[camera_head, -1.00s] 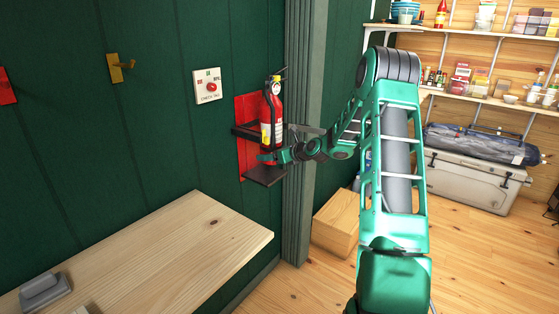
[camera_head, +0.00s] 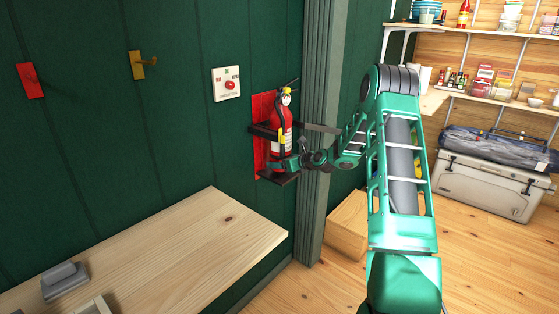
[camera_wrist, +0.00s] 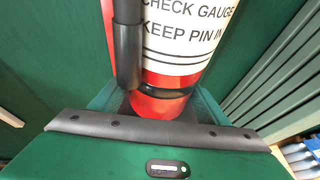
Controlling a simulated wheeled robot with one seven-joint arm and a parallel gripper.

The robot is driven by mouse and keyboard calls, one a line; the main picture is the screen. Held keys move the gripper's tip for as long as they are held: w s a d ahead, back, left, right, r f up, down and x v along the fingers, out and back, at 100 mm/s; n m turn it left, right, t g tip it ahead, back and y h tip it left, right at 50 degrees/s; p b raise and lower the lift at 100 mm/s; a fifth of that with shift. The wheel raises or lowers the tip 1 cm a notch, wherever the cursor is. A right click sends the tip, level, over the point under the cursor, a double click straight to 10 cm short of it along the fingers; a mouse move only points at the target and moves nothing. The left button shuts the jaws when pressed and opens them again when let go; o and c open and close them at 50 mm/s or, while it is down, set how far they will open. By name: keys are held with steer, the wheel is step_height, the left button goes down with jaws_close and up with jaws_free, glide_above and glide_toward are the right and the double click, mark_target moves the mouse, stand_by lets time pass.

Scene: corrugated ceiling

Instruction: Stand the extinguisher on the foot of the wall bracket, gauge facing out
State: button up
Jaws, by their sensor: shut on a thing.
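The red extinguisher (camera_head: 281,118) is upright inside the wall bracket, a red back plate (camera_head: 259,106) with a dark arm and a dark foot (camera_head: 277,178). Its base is right over the foot; my gripper hides whether they touch. The small pale gauge (camera_head: 286,91) at its top shows to the head camera, on the side away from the wall. My gripper (camera_head: 286,163) is shut around the extinguisher's lower part. In the wrist view, the extinguisher's white label (camera_wrist: 188,38), black hose and red lower body stand close behind the gripper's dark edge.
A ribbed grey-green post (camera_head: 318,130) stands just right of the bracket. A wooden bench top (camera_head: 170,250) lies at the lower left. A white switch plate (camera_head: 226,84) and a brass hook (camera_head: 142,64) are on the green wall. A wooden box (camera_head: 347,225) sits on the floor.

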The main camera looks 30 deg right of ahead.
steer(key=shift+w+f, duration=0.15)
steer(key=shift+f, duration=0.25)
steer(key=shift+w+a+f, duration=0.1)
steer(key=shift+w+f, duration=0.1)
steer(key=shift+f, duration=0.1)
steer(key=o, duration=2.1)
steer(key=shift+s+f, duration=0.15)
steer(key=shift+f, duration=0.1)
